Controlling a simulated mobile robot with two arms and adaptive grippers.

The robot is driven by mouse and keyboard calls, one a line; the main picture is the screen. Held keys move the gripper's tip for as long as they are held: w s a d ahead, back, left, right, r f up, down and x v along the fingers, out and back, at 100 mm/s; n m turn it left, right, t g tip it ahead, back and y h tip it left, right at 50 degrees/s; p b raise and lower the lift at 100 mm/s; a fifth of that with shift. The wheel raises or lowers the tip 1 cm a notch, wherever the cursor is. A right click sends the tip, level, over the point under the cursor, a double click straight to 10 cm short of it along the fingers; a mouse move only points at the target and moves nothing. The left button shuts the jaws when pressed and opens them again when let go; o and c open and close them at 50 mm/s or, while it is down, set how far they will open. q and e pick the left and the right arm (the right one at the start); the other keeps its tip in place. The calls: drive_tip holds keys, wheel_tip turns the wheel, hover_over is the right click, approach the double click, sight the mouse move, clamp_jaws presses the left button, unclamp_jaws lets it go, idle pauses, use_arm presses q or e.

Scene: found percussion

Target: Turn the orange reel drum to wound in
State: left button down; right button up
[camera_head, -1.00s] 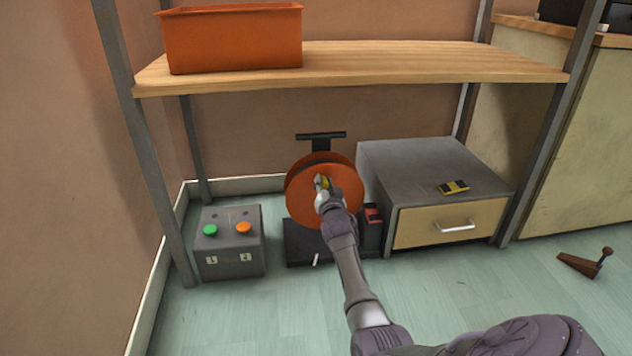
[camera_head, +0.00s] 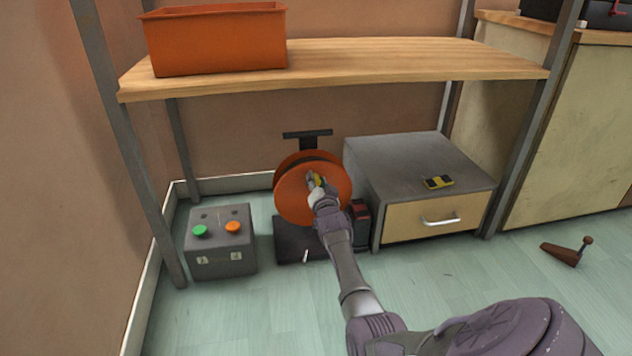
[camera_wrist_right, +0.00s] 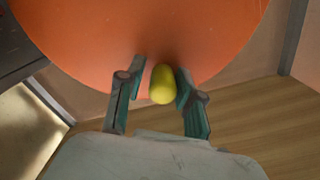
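The orange reel drum (camera_head: 290,200) stands upright on a dark base (camera_head: 290,245) on the floor, under the wooden shelf. A yellow knob (camera_wrist_right: 162,84) sticks out of its face; in the head view it is mostly hidden by my gripper. My right gripper (camera_head: 317,182) is at the drum's face. In the right wrist view, its two fingers (camera_wrist_right: 160,90) stand on either side of the knob, with a small gap at the left finger; the right finger is very close to it or touching. The drum (camera_wrist_right: 100,45) fills the top of that view. My left gripper is not in view.
A grey box (camera_head: 222,262) with a green and an orange button stands left of the reel. A grey drawer cabinet (camera_head: 400,160) stands close on the right. The shelf (camera_head: 400,65) with an orange bin (camera_head: 215,45) is above. A brown pedal-like thing (camera_head: 562,254) lies at far right.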

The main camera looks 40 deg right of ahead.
drive_tip(key=shift+o, duration=0.5)
drive_tip(key=v, duration=0.7)
drive_tip(key=shift+s, duration=0.25)
drive_tip(key=shift+a, duration=0.1)
